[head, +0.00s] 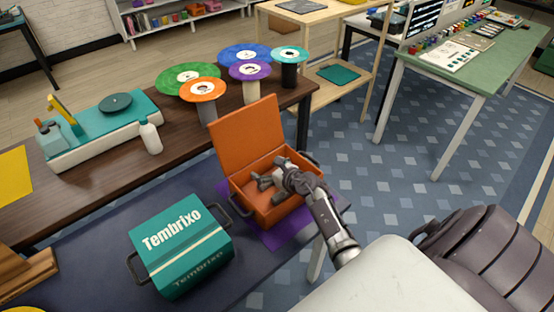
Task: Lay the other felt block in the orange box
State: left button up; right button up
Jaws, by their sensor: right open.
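The orange box (248,138) stands on the dark table with its lid raised at the back. My right gripper (263,182) reaches in from the right over the opening of the box. Its fingers are open, at or just inside the box. The gripper and wrist hide part of the inside, and I cannot make out a felt block in it or elsewhere. My left gripper is not in view.
A teal Tembrixo box (180,250) stands left of the orange box, over a dark blue surface. A purple mat (292,232) lies under the orange box. Behind are a white bottle (151,138), a teal machine (100,125) and several colored discs on stands (203,89).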

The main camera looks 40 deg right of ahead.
jog(key=p+v, duration=0.1)
jog(key=v, duration=1.1)
jog(key=shift+r, duration=0.25)
jog(key=shift+r, duration=0.1)
